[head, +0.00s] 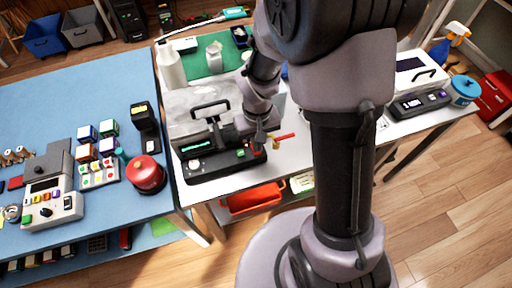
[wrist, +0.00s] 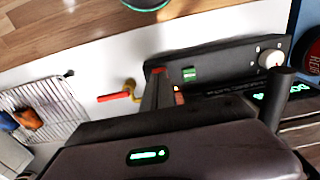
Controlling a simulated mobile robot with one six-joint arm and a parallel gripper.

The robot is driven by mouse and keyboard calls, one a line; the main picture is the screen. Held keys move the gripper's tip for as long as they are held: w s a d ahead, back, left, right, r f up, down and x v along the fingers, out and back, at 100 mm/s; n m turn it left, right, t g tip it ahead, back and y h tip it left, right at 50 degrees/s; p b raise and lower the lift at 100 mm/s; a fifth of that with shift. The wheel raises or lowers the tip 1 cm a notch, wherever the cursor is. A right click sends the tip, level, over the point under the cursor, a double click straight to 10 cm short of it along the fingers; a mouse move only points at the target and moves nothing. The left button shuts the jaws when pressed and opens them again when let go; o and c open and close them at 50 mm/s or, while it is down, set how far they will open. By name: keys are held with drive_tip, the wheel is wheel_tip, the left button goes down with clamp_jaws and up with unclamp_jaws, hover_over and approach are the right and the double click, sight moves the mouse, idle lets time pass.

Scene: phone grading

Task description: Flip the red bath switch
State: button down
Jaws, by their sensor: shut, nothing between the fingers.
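The bath is a grey metal tank (head: 190,103) with a black-handled lid. Its black front panel (head: 212,168) carries a green display, a pale knob and small switches. In the wrist view the panel (wrist: 225,63) shows a white knob (wrist: 270,58), a green switch (wrist: 190,74) and, near its left end, the red switch (wrist: 159,70). My gripper (wrist: 160,82) is shut and empty, its fingertips right at the red switch and partly covering it. I cannot tell whether they touch, or which way the switch is set. In the head view my gripper (head: 258,140) is over the panel's right end.
A red-handled brass valve (wrist: 115,97) sticks out beside the panel, close to my fingers. A wire rack (wrist: 40,110) stands further left. In the head view, a white bottle (head: 171,68) stands behind the bath, and a blue table (head: 70,100) with a red round button (head: 146,174) lies left.

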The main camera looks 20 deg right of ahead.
drive_tip(key=shift+f+b, duration=0.65)
drive_tip(key=shift+f, duration=0.15)
drive_tip(key=shift+r, duration=0.1)
wheel_tip(320, 180, up, 7)
drive_tip(key=p, duration=0.6)
idle(0.3)
drive_tip(key=s+a+r+m+t+y+b, duration=0.1)
drive_tip(key=s+a+r+m+t, duration=0.1)
drive_tip(key=s+r, duration=0.4)
drive_tip(key=s+a+r+m+t+y+b, duration=0.1)
drive_tip(key=s+r, duration=0.5)
drive_tip(key=r, duration=0.7)
drive_tip(key=a+m+t+b, duration=0.1)
drive_tip(key=t, duration=0.1)
drive_tip(key=shift+s+r+t, duration=0.2)
drive_tip(key=shift+s+t, duration=0.2)
